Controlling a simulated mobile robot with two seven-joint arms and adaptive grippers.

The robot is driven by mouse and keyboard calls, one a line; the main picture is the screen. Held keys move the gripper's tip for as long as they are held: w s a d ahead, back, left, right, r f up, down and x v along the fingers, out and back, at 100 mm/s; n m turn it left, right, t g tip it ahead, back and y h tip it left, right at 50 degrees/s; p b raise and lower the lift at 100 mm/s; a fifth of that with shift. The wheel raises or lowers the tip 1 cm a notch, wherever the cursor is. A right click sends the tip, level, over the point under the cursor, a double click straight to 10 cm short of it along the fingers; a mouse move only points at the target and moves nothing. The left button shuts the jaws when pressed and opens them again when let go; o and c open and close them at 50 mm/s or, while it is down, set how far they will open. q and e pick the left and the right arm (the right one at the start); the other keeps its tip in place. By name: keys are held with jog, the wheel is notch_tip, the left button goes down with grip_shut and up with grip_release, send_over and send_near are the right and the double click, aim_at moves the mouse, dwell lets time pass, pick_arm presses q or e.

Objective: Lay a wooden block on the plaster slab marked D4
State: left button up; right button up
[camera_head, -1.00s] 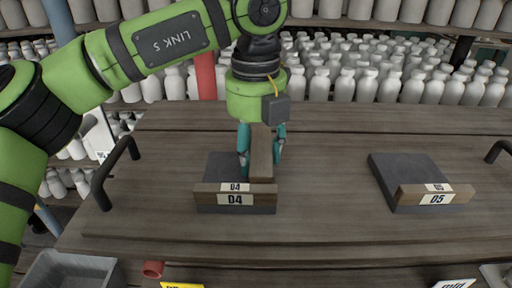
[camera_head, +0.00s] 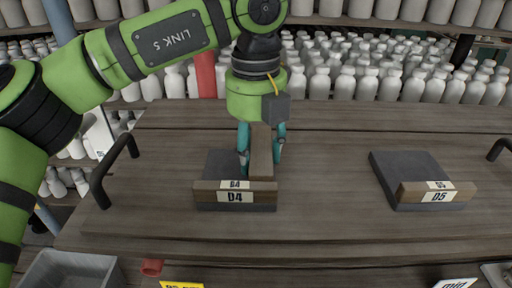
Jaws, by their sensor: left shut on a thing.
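The dark grey slab marked D4 (camera_head: 220,165) lies on the wooden table, with a wooden label strip (camera_head: 207,193) along its front edge. My left gripper (camera_head: 261,152) points down over the right part of this slab. Its teal fingers are shut on a wooden block (camera_head: 261,160), which stands between them behind the label strip. I cannot tell whether the block's lower end touches the slab, since the strip hides it. My right gripper is not in view.
A second dark slab, marked D5 (camera_head: 409,168), lies at the right. Black handles (camera_head: 115,170) stand at the table's sides. Many white bottles (camera_head: 400,82) stand on shelves behind. A grey bin (camera_head: 70,272) is at the lower left. The table between the slabs is clear.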

pick_arm(q)
jog(key=o, duration=1.3)
jog(key=shift+c, duration=0.2)
